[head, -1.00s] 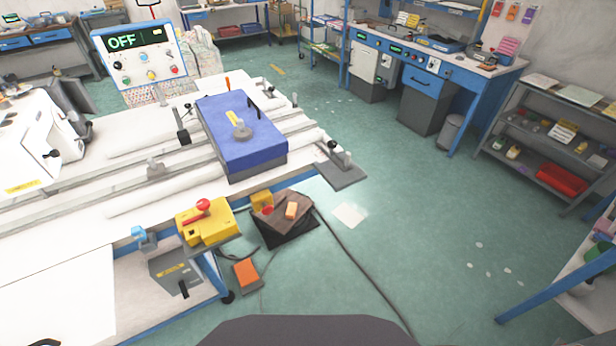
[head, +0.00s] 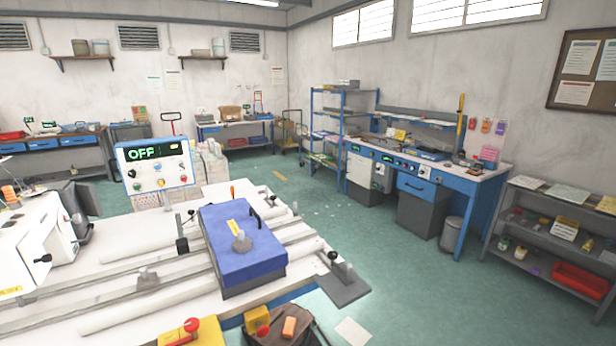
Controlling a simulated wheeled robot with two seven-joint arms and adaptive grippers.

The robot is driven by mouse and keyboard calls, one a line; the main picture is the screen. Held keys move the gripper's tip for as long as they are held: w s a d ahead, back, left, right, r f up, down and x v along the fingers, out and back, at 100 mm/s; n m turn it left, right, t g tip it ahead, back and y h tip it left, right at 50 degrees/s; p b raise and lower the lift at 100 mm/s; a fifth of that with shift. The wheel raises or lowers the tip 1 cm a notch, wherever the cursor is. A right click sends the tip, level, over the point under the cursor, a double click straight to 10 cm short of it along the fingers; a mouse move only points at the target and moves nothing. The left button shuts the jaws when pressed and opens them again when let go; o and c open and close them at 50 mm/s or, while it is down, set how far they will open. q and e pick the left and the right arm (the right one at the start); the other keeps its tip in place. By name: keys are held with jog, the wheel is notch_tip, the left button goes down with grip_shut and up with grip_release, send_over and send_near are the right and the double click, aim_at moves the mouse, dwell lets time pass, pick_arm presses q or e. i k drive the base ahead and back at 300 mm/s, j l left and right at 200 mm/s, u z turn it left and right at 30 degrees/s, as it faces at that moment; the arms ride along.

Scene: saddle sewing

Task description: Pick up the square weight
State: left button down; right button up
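I cannot make out for sure which thing is the square weight. A flat grey square plate (head: 345,291) with an upright knob is at the table's right end. A yellow block (head: 257,319) and an orange block (head: 289,327) are at the bottom on a brown surface (head: 270,340), which is cut off by the frame. Neither of my grippers is in view.
A yellow box with a red lever (head: 187,334) is at the table's front edge. A control panel (head: 157,167) reading OFF stands behind the table. A blue workbench (head: 470,190) and a grey shelf (head: 540,240) are at right. The green floor between is mostly clear.

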aim_at(146, 282)
jog(key=u, duration=1.25)
jog(key=i+l+z, duration=0.1)
jog(key=i+l, duration=0.2)
jog(key=i, duration=0.2)
jog(key=i+l, duration=0.25)
jog(key=i, duration=0.3)
jog(key=k, duration=0.15)
